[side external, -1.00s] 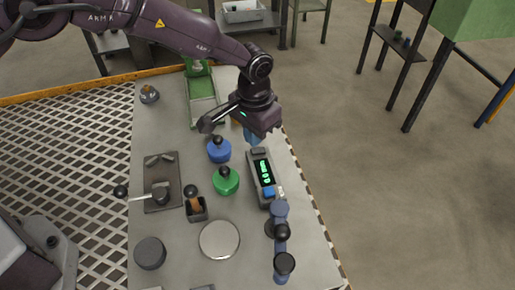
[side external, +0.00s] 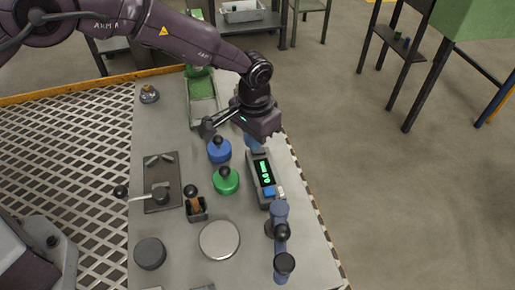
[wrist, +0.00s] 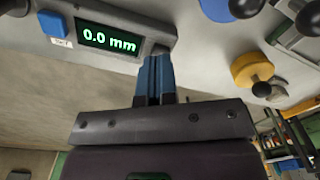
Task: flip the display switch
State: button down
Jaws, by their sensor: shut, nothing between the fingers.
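The grey display unit (side external: 251,171) lies on the table with its lit green screen (side external: 266,174). In the wrist view the screen (wrist: 108,40) reads 0.0 mm. A blue button (side external: 270,192) sits at its near end and also shows in the wrist view (wrist: 53,24). My gripper (side external: 252,146), with blue fingers, is shut and empty at the unit's far end. In the wrist view the fingertips (wrist: 155,58) overlap a small dark part at that end. They hide most of this part, and I cannot tell whether they touch it.
A blue knobbed disc (side external: 219,151) and a green one (side external: 226,182) stand left of the unit. A blue post-like device (side external: 281,238) stands close at its near end. A round plate (side external: 219,240) lies nearer the front. The table's right edge is close to the unit.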

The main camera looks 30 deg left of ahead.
jog(key=shift+f, duration=0.8)
dwell(0.4)
jog(key=shift+r, duration=3.5)
jog(key=s+a+r+n+t, duration=0.1)
jog(key=s+a+r+t, duration=0.1)
jog(key=s+a+r, duration=0.9)
jog(key=s+a+r+n+t, duration=0.2)
jog(key=s+a+r+t, duration=0.1)
jog(key=s+a+r, duration=0.9)
jog(key=s, duration=0.4)
jog(key=shift+s+a+r+t, duration=0.15)
jog(key=shift+s+r+t, duration=0.15)
jog(key=shift+s+r, duration=0.1)
